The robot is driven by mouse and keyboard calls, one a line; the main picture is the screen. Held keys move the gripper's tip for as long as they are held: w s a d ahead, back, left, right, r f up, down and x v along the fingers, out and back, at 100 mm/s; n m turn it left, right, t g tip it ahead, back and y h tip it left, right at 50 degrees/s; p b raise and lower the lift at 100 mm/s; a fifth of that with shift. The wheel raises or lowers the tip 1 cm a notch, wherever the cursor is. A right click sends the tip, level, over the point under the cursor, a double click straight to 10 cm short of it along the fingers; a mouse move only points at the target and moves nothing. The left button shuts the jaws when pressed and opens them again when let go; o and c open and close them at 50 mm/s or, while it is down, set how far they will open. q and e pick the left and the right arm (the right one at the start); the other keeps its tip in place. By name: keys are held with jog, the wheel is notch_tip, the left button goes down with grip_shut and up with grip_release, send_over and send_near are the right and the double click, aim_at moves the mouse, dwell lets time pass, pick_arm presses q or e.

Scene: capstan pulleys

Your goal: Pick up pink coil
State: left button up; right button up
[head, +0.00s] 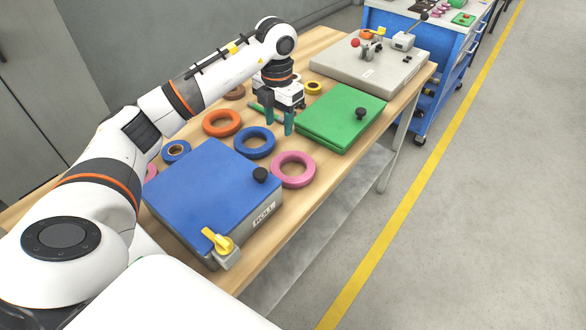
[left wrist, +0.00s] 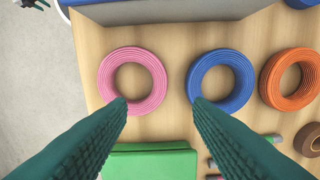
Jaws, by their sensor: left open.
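A pink coil (head: 277,172) lies flat on the wooden table beside the right corner of the blue box, near the front edge. It also shows in the left wrist view (left wrist: 109,82), left of the blue coil (left wrist: 196,84). My left gripper (head: 279,121) is open and empty above the table, beyond the pink coil and near the green box. In the left wrist view its two fingers (left wrist: 158,104) point towards the gap between the pink and blue coils. The left fingertip overlaps the pink coil's lower edge. My right gripper is not in view.
The blue box (head: 205,185) has a black knob and yellow handle. The green box (head: 335,120) stands right of my gripper. Orange (head: 209,124) and small blue (head: 168,155) coils lie farther left. My arm partly covers another pink piece (head: 151,173). A grey plate (head: 345,65) lies behind.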

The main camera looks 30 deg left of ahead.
pick_arm(q)
jog(key=p, duration=0.1)
send_over(280, 156)
jog(key=f, duration=0.5)
jog(key=shift+s+d, duration=0.25)
jog(key=shift+s, duration=0.05)
jog(key=shift+f, duration=0.35)
jog(key=shift+w+f, duration=0.1)
jog(key=shift+f, duration=0.15)
jog(key=f+p, duration=0.1)
jog(key=f, duration=0.3)
jog(key=shift+w+a+f+p, duration=0.15)
jog(key=shift+a+f+p, duration=0.05)
jog(key=shift+p, duration=0.15)
jog(key=shift+f, duration=0.25)
jog(key=c, duration=1)
grip_shut()
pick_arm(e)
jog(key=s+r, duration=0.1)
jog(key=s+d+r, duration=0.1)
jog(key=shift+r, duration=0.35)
